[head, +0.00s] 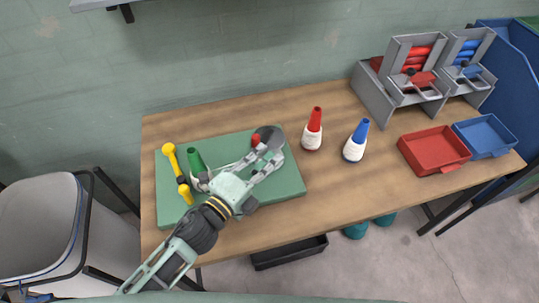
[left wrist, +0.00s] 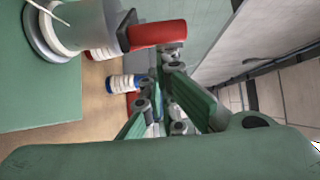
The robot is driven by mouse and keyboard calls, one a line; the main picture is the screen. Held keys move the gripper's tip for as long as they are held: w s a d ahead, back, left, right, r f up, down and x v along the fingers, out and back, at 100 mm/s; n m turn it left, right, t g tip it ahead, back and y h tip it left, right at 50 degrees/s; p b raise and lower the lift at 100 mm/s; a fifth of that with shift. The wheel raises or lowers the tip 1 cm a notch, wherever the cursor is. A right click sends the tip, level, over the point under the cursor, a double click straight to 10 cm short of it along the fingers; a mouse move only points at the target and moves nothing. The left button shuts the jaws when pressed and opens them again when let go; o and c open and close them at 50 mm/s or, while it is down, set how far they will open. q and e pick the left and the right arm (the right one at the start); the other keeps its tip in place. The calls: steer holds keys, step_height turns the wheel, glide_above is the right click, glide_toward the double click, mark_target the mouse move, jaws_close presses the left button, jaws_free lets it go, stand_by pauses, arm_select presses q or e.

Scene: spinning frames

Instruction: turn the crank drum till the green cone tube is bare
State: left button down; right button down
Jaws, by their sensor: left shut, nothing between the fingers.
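The crank drum (head: 268,133) stands at the far right part of the green board (head: 290,187). Its red crank handle (head: 256,140) also shows in the left wrist view (left wrist: 157,34), beside the grey and white drum (left wrist: 78,28) with a pale thread across it. The green cone tube (head: 195,160) stands at the board's left, with white yarn (head: 202,182) low on it, partly behind my arm. My left gripper (head: 272,156) reaches over the board to the drum. Its fingers are shut and empty, close to the handle; contact is unclear. My right gripper is out of view.
A red cone (head: 314,125) and a blue cone (head: 357,138), both with white yarn, stand right of the board. Farther right are a grey rack (head: 375,98), a red tray (head: 434,150) and a blue tray (head: 484,135).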

arm_select(q)
steer(key=w+a+m+g+h, duration=0.1)
steer(key=w+a, duration=0.2)
steer(key=a, duration=0.4)
steer(key=shift+a, duration=0.25)
stand_by(0.4)
stand_by(1.2)
